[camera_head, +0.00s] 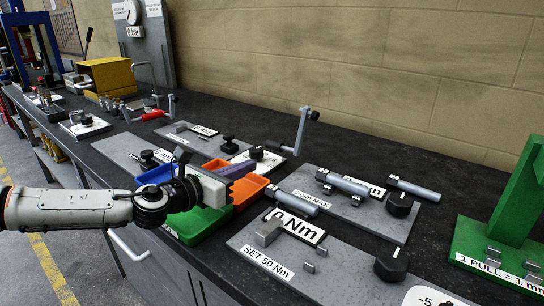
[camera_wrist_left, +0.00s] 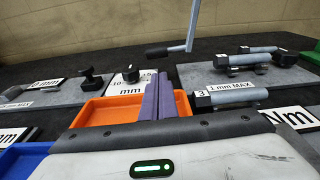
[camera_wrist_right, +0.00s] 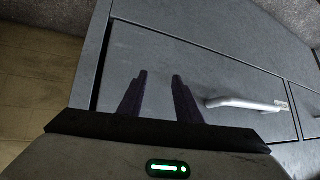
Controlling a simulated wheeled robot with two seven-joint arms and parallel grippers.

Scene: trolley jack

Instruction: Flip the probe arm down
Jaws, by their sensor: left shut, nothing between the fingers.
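An upright grey arm (camera_head: 302,130) with a dark knob stands at the back of the bench, beyond the orange tray; it looks like the probe arm, but I cannot be sure. In the left wrist view the same arm (camera_wrist_left: 192,25) rises just ahead of my fingers, with a dark-tipped handle pointing left. My left gripper (camera_head: 246,178) is shut and empty over the orange tray, apart from the arm. Its purple fingers (camera_wrist_left: 158,88) are together in its wrist view. My right gripper (camera_wrist_right: 160,78) is open and empty, facing a grey drawer front.
The orange tray (camera_head: 249,194) and green tray (camera_head: 188,233) lie under my left gripper. A plate marked 1 mm MAX (camera_head: 340,207) with cylinders lies to the right. A green stand (camera_head: 519,195) is at far right. The drawer handle (camera_wrist_right: 245,103) is near my right gripper.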

